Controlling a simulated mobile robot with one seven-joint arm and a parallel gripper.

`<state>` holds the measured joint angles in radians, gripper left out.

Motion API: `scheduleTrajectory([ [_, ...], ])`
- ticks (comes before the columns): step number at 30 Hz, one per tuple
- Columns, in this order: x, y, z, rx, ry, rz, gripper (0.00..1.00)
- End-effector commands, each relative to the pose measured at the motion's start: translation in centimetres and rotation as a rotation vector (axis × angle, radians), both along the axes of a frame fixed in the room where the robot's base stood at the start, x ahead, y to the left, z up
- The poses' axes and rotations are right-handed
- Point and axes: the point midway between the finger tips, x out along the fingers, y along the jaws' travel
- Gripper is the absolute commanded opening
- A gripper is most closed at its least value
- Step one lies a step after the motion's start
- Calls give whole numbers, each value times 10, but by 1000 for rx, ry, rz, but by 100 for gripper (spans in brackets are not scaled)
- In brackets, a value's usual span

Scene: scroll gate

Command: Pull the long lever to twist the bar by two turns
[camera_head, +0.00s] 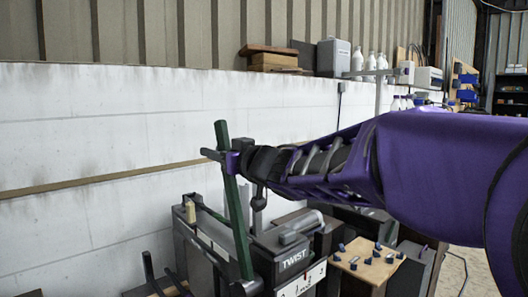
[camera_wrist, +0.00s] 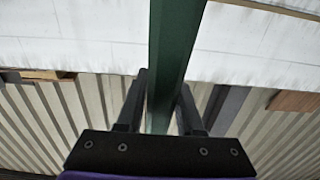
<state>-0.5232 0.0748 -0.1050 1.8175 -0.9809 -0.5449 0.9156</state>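The long lever is a dark green bar (camera_head: 232,195) in the head view, standing nearly upright and leaning a little to the left at its top. Its lower end reaches the front of a grey machine (camera_head: 275,248) labelled TWIST. My gripper (camera_head: 226,160) comes from the right and has its fingers around the upper part of the lever. In the wrist view the lever (camera_wrist: 173,50) runs between the two fingers of my gripper (camera_wrist: 163,85), whose tips lie against its sides. The bar that twists cannot be clearly made out.
A light wooden board (camera_head: 366,262) with small blue and dark pieces is right of the machine. A thin dark green rod (camera_head: 215,214) lies behind the lever. A white wall (camera_head: 90,150) stands behind, with boxes and bottles on its top. My purple arm covers much of the right side.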

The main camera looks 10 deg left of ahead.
Motion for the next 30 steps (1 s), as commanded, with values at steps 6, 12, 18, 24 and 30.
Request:
scheduleTrajectory([
  [6, 0, 0, 0, 0, 0, 0, 0],
  [12, 0, 0, 0, 0, 0, 0, 0],
  [18, 0, 0, 0, 0, 0, 0, 0],
  [24, 0, 0, 0, 0, 0, 0, 0],
  [30, 0, 0, 0, 0, 0, 0, 0],
])
